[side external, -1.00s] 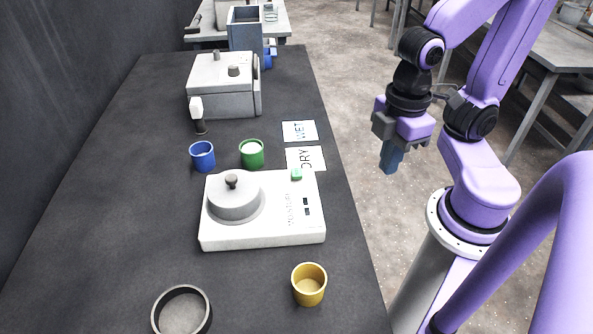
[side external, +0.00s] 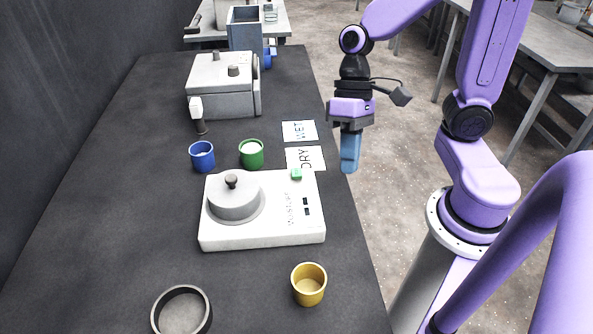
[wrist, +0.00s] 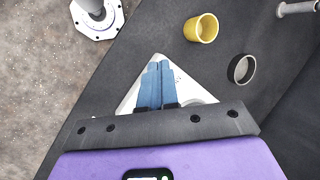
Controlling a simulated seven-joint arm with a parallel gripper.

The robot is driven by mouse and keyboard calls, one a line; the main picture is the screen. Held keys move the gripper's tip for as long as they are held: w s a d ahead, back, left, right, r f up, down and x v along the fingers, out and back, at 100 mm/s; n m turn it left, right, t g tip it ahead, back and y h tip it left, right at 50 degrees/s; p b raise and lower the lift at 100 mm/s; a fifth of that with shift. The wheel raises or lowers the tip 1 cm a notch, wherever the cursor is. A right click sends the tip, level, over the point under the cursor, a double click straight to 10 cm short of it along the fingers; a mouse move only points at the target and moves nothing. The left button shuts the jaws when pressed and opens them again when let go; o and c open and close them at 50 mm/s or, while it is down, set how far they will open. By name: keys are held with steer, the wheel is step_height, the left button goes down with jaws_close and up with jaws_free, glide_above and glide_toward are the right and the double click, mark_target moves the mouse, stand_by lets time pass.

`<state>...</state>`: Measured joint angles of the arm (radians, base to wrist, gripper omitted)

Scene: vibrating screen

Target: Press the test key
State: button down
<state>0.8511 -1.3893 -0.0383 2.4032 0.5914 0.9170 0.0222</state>
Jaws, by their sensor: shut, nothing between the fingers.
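The white moisture tester (side external: 263,232) sits on the dark bench in the side view, with a round grey lid and knob (side external: 234,197) on its left. A small green key (side external: 297,174) is at its back right corner, with small dark windows in front of it. My gripper (side external: 348,170) is shut and empty, pointing down above and to the right of the green key, apart from it. In the wrist view my blue fingers (wrist: 155,68) lie together and cover much of the white tester (wrist: 130,100); the key is hidden there.
WET (side external: 299,131) and DRY (side external: 305,158) cards lie behind the tester. Blue (side external: 202,157) and green (side external: 251,154) cups stand behind it, a yellow cup (side external: 309,285) and a dark ring-shaped dish (side external: 181,312) in front. A grey box machine (side external: 222,88) stands farther back.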

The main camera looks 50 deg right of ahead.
steer(key=w+m+t+y, duration=0.1)
steer(key=w+m+y, duration=0.2)
steer(key=w+m, duration=0.35)
steer(key=m+t+y, duration=0.2)
steer(key=m+t, duration=0.1)
steer(key=m, duration=0.2)
glide_above(300, 169)
steer(key=shift+f, duration=0.2)
steer(key=shift+n, duration=0.25)
steer(key=shift+f, duration=4.25)
steer(key=shift+f, duration=0.1)
steer(key=shift+f, duration=0.35)
